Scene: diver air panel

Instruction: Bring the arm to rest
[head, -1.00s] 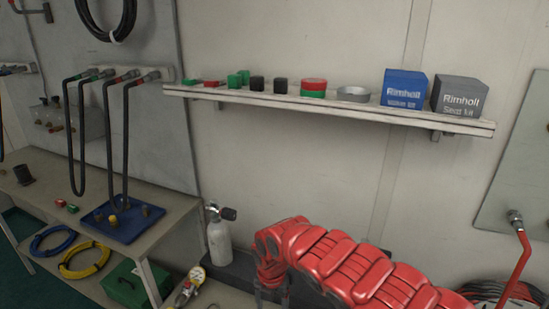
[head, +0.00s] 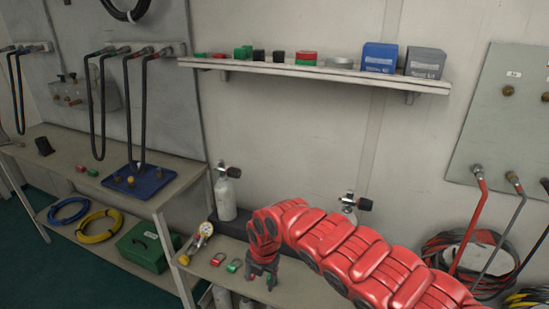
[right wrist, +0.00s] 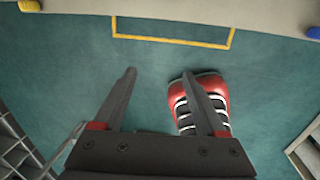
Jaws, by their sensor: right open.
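My right arm, red and segmented, reaches in from the lower right of the head view. Its gripper (head: 262,281) points down over the low bench, and its fingers look small and dark there. In the right wrist view the two dark fingers (right wrist: 160,75) stand apart with nothing between them, above green floor. My left gripper is in neither view.
A low bench (head: 222,252) holds a gauge (head: 201,236), red and green pieces and gas cylinders (head: 227,195). A wall shelf (head: 315,70) carries caps and boxes. A table with a blue tray (head: 139,182) stands left. Hoses (head: 470,252) hang right. Open floor (right wrist: 120,70) shows in the wrist view.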

